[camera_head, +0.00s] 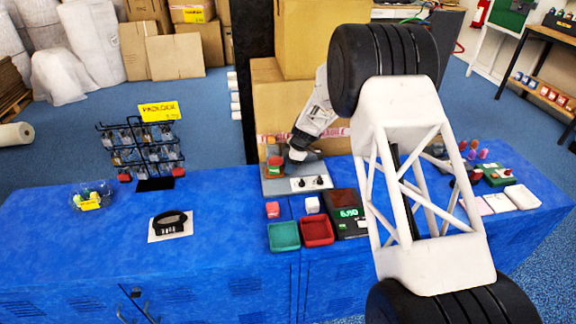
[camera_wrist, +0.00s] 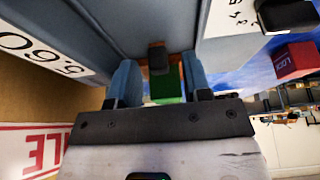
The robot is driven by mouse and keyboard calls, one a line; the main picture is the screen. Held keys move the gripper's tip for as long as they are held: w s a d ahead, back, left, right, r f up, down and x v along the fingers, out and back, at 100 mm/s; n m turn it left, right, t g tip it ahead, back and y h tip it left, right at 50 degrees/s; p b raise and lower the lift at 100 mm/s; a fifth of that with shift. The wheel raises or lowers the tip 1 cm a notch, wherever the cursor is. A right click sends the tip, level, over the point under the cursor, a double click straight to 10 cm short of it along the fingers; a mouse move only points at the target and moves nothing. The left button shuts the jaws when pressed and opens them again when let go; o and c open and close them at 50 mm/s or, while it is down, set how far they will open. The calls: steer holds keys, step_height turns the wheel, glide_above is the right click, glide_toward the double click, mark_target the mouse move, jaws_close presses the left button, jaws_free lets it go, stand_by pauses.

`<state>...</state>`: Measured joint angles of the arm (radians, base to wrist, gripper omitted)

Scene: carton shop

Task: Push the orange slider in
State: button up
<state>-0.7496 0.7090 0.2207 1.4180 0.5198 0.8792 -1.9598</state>
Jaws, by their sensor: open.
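A grey panel unit (camera_head: 274,186) stands at the back of the blue table. A small orange-red piece (camera_head: 275,160) with a green part (camera_head: 274,170) below it shows at its left side; it may be the slider, but I cannot tell for sure. My gripper (camera_head: 296,153) is close to the unit, just right of that piece. In the wrist view my gripper (camera_wrist: 158,75) is open. A dark stub (camera_wrist: 157,58) and a green patch (camera_wrist: 168,82) show between the fingers.
The unit's white plate (camera_head: 298,186) carries dark knobs. A red block marked LOCK (camera_wrist: 295,62) is at right in the wrist view. Cartons (camera_head: 268,95) stand behind.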

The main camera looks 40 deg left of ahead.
steer(key=v, duration=0.7)
steer(key=shift+r, duration=0.25)
stand_by(0.3)
steer(key=shift+d, duration=0.1)
